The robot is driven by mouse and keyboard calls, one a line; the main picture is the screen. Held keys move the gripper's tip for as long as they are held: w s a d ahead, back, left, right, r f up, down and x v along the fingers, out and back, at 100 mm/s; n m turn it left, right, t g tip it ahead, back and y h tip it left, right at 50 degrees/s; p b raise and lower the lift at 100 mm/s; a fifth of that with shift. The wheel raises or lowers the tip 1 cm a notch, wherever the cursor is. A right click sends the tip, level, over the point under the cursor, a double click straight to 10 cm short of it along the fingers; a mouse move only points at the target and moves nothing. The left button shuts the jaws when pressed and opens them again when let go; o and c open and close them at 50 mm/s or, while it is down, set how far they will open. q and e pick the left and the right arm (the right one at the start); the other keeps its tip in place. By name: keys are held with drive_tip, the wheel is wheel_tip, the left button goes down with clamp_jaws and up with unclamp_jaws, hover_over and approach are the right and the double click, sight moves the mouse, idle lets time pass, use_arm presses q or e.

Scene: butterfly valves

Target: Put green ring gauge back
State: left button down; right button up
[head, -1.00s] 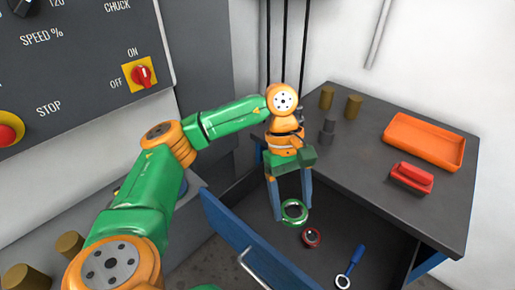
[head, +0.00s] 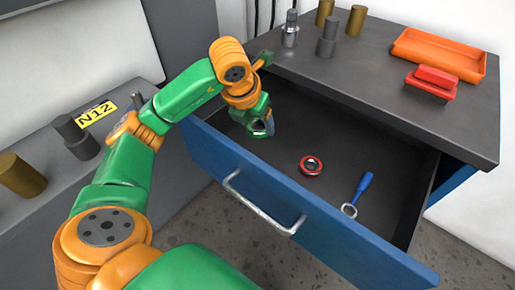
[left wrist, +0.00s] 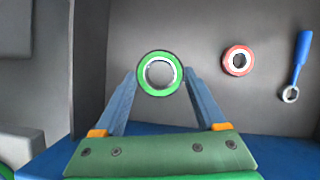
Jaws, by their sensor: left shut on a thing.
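My left gripper (head: 262,131) is shut on the green ring gauge (left wrist: 160,93). In the left wrist view the two blue fingers (left wrist: 160,74) pinch it from either side, with its face to the camera and the grey drawer floor showing through its hole. In the head view the green ring gauge (head: 257,132) is partly hidden by the gripper. It is inside the open blue drawer (head: 290,215), left of the red ring gauge (head: 311,166). I cannot tell whether it touches the floor. My right gripper is not in view.
A blue-handled ring tool (head: 358,193) lies in the drawer, right of the red ring. On the cabinet top (head: 400,110) are an orange tray (head: 438,55), a red block (head: 432,82) and several grey and brass cylinders. The drawer handle (head: 262,205) sticks out in front.

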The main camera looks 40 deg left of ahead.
sight(259, 150)
use_arm(q)
wheel_tip(259, 150, down, 8)
drive_tip(key=shift+r+b, duration=0.1)
drive_tip(key=shift+b, duration=0.25)
unclamp_jaws()
drive_tip(key=shift+s, duration=0.1)
drive_tip(key=shift+r, duration=0.1)
drive_tip(key=p+v, duration=0.2)
drive_tip(key=v, duration=0.9)
drive_tip(key=shift+s+r, duration=0.15)
drive_tip(key=shift+r, duration=0.2)
